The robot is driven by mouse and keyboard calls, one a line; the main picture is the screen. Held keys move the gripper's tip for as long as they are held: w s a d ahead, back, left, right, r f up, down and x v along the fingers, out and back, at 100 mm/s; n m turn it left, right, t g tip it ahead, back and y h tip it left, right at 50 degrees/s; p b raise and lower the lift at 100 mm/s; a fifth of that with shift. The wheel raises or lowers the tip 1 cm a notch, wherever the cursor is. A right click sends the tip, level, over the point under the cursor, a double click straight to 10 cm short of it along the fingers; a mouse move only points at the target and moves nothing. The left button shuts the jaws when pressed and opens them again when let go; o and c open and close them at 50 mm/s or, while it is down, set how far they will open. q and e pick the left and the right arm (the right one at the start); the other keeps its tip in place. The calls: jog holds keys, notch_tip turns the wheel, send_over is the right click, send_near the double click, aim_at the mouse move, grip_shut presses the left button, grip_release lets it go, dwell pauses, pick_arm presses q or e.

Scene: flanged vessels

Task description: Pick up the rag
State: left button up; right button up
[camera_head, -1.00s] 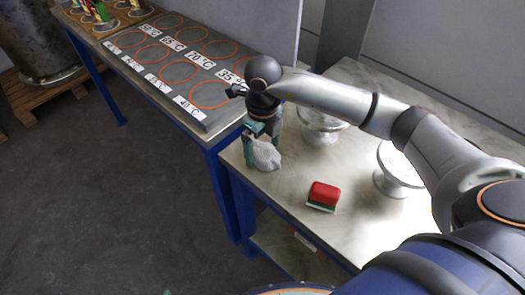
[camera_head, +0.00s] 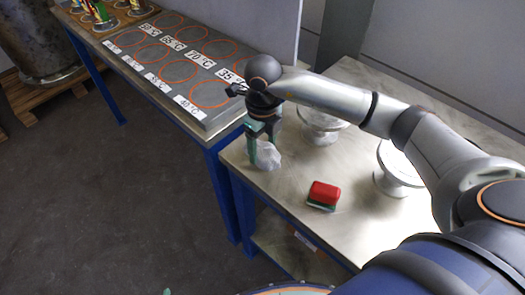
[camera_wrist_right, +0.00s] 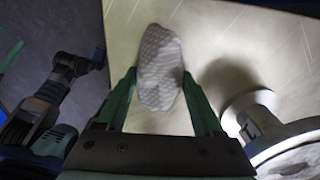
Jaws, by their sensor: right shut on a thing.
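The rag (camera_head: 267,155) is a small pale grey, crumpled cloth near the left end of the metal table. My right gripper (camera_head: 263,143) points down over it, with its green fingers shut on it. In the right wrist view the speckled rag (camera_wrist_right: 160,65) sits between the two green fingers and sticks out past their tips. The rag appears at table level; any gap below it cannot be made out. Of my left gripper, only a small green bit shows at the bottom edge of the head view, and its jaws cannot be judged.
A red and green block (camera_head: 324,194) lies on the table (camera_head: 290,190) to the right of the rag. Two silver flanged vessels (camera_head: 322,125) (camera_head: 396,172) stand behind it. A grey board with orange rings (camera_head: 180,65) lies on the adjoining bench. The table's front edge is close.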

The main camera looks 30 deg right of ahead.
jog(key=shift+r, duration=0.1)
jog(key=shift+r, duration=0.6)
jog(key=s+a+r, duration=0.9)
jog(key=s+r, duration=0.1)
jog(key=r, duration=0.1)
jog(key=shift+s+r, duration=0.3)
jog(key=shift+a, duration=0.1)
jog(key=o, duration=0.8)
jog(key=c, duration=0.6)
jog(key=shift+w, duration=0.1)
